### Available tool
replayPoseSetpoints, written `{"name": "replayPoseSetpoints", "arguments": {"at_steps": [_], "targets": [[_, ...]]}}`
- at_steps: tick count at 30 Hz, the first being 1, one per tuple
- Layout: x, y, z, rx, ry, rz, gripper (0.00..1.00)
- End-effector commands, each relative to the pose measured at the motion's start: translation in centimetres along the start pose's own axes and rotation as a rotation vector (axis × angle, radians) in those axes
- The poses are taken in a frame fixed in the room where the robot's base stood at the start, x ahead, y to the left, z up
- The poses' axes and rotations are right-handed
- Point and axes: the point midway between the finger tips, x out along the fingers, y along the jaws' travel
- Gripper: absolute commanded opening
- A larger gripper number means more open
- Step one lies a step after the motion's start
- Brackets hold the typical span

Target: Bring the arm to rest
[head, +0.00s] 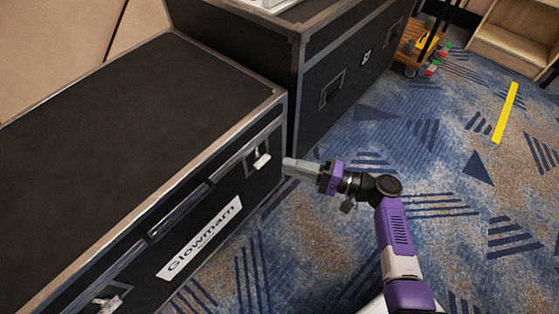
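My arm is purple, black and white and rises from the bottom right, bending left at a dark joint. My gripper (288,166) points left, with its grey fingers in front of the gap between two black road cases. The fingertips appear just right of the near case's pale latch (262,161), with a small gap in the picture. No object shows in the fingers. They are seen from the side and overlap, so I cannot tell if they are open or shut.
An orange cart (420,48) and wooden shelf (515,38) are at the back right. Patterned carpet with a yellow strip (505,112) is otherwise clear.

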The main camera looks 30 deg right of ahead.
Motion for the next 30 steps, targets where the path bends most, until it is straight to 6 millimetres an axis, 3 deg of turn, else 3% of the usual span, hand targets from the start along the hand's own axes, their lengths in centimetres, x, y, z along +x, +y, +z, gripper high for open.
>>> {"name": "replayPoseSetpoints", "arguments": {"at_steps": [6, 22, 25, 30], "targets": [[-1.1, 0.0, 0.0, 0.0, -0.001, 0.0, 0.28], [-1.0, 0.1, -0.2, 0.005, 0.01, 0.002, 0.28], [-1.1, 0.8, -1.5, 0.006, 0.062, 0.037, 0.28], [-2.0, 2.7, -5.6, -0.091, 0.236, 0.215, 0.28]]}}
